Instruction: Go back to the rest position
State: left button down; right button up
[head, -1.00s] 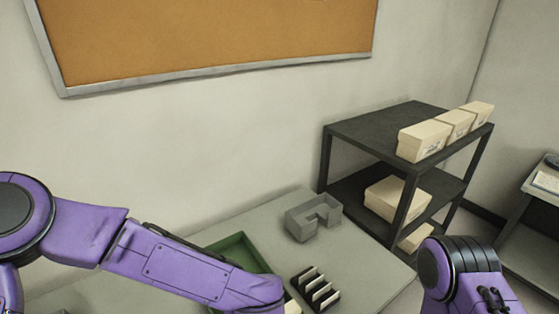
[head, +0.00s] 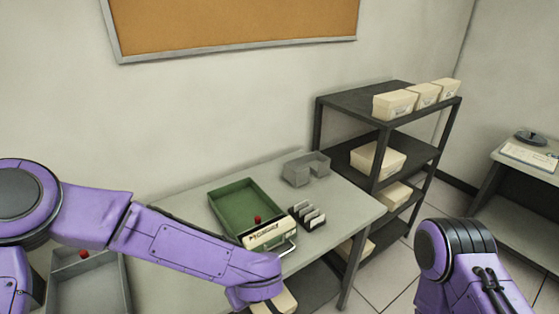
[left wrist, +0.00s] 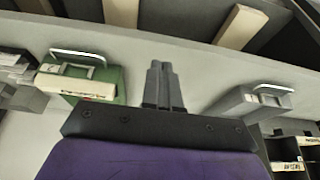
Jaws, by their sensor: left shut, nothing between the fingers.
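My left gripper (left wrist: 163,86) shows in the left wrist view with its two grey fingers together and nothing between them. It is apart from the table, which lies beyond the fingers. In the head view my left arm (head: 190,245) reaches in from the left across the front of the table, and its gripper cannot be made out there. My right arm (head: 455,265) shows at the lower right with its elbow bent; its gripper is out of view.
A green tray (head: 226,190) with a labelled front, a black rack (head: 304,228) of cards and a grey open box (head: 297,175) stand on the table (head: 358,205). A grey tray (head: 118,285) lies at left. A dark shelf (head: 350,102) with cream boxes stands at right.

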pick_arm(q)
jog(key=s+a+f+y+b, duration=0.1)
jog(key=s+a+f+b, duration=0.2)
jog(key=f, duration=0.5)
jog(key=s+a+f+t+b, duration=0.1)
jog(key=s+a+f+b, duration=0.15)
jog(key=a+f, duration=0.45)
jog(key=s+a+f+y+b, duration=0.1)
jog(key=s+a+f+b, duration=0.15)
jog(key=f, duration=0.65)
jog(key=s+a+f+g+h+b, duration=0.1)
jog(key=s+a+f+b, duration=0.4)
jog(key=s+a+f, duration=0.4)
jog(key=s+a, duration=0.1)
jog(key=s, duration=0.2)
jog(key=shift+s+a+f+b, duration=0.2)
jog(key=shift+s+f+b, duration=0.1)
jog(key=shift+f+b, duration=0.1)
jog(key=shift+w, duration=0.1)
